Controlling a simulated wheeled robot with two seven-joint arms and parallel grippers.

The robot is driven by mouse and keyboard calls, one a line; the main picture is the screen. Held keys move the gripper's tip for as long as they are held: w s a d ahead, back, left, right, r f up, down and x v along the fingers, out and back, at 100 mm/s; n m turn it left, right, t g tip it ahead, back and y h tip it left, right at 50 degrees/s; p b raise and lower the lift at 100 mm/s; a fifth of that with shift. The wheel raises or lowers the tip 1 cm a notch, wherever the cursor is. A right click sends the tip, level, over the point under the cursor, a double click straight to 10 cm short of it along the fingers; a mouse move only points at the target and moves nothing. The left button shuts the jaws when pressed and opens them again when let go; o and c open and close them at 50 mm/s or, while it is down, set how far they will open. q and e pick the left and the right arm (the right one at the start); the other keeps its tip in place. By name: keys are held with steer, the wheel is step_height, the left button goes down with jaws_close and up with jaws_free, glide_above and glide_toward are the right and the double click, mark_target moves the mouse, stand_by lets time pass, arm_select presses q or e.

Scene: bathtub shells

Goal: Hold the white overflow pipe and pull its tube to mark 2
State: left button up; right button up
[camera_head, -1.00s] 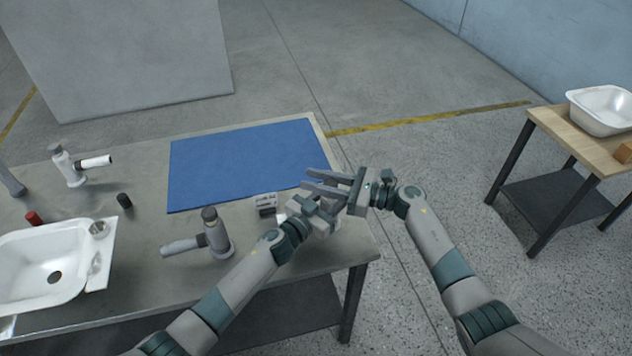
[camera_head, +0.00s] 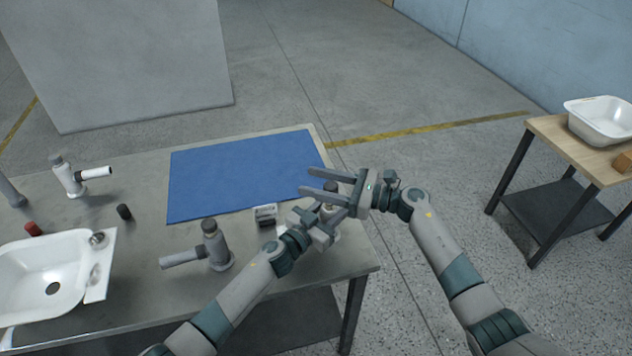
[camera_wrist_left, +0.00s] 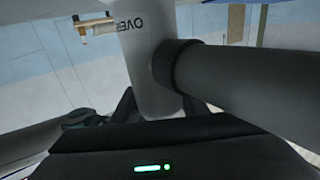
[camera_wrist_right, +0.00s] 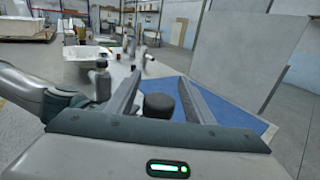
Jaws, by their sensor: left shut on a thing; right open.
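My left gripper (camera_head: 326,222) is shut on an overflow pipe, with the pale pipe body (camera_wrist_left: 150,50) filling the left wrist view. Part of a printed word shows on it, and a shaded side tube (camera_wrist_left: 245,85) leaves a dark collar toward the right. In the head view, hands mostly hide this pipe; its dark top (camera_head: 330,187) shows. My right gripper (camera_head: 308,181) is open. In the right wrist view a dark round cap (camera_wrist_right: 158,107) shows between its fingers; contact cannot be told. Another white overflow pipe (camera_head: 70,176) with a white tube stands at the back left.
A grey pipe (camera_head: 217,247) stands near the front. A small labelled block (camera_head: 265,215) is beside the blue mat (camera_head: 235,170). A white sink shell (camera_head: 45,270), red cap (camera_head: 33,229) and dark cap (camera_head: 124,211) are left. A side table (camera_head: 550,135) stands right.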

steer(key=v, duration=1.2)
arm_select(q)
steer(key=o, duration=1.2)
steer(key=v, duration=1.2)
arm_select(e)
steer(key=shift+a, duration=0.1)
